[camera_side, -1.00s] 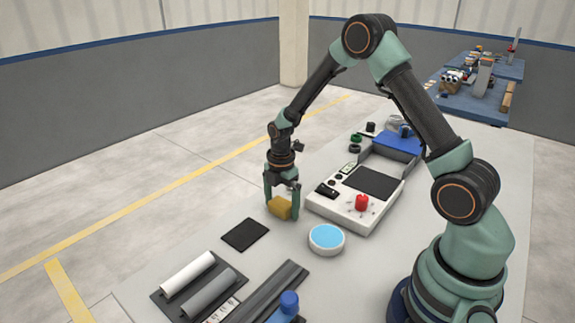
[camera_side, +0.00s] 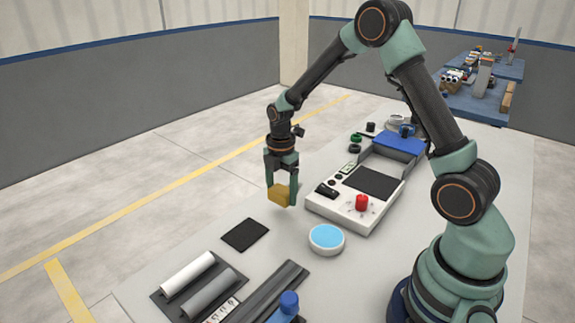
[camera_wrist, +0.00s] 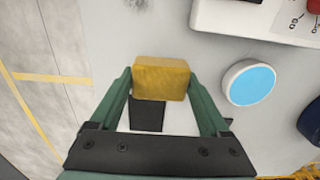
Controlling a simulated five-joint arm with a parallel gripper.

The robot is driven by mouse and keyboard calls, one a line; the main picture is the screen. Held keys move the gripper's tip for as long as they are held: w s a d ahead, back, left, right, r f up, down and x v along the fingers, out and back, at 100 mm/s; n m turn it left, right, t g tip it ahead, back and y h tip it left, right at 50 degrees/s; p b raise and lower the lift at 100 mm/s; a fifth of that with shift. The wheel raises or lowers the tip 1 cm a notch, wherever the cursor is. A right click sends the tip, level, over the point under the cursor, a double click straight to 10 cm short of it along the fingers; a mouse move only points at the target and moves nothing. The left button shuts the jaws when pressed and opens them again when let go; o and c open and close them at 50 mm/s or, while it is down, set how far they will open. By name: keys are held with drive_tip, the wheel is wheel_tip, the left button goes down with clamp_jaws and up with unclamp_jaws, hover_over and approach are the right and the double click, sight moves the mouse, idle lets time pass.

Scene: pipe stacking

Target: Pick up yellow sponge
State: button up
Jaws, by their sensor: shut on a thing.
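The yellow sponge (camera_side: 279,194) is a small yellow block between the two green fingers of my gripper (camera_side: 281,190). My gripper is shut on it and holds it above the pale table. In the wrist view the sponge (camera_wrist: 160,78) sits between the fingertips of my gripper (camera_wrist: 161,84), with a finger touching it on each side. The table under the sponge is bare in the side view.
A black square pad (camera_side: 245,235) lies in front of the gripper. A white dish with a blue top (camera_side: 326,238) stands to the right. A white console with a red knob (camera_side: 361,203) is behind it. White and grey pipes (camera_side: 187,272) lie on a rack at the front.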

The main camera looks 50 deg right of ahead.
sight(281, 190)
wheel_tip(281, 190, up, 16)
drive_tip(key=shift+f, duration=0.1)
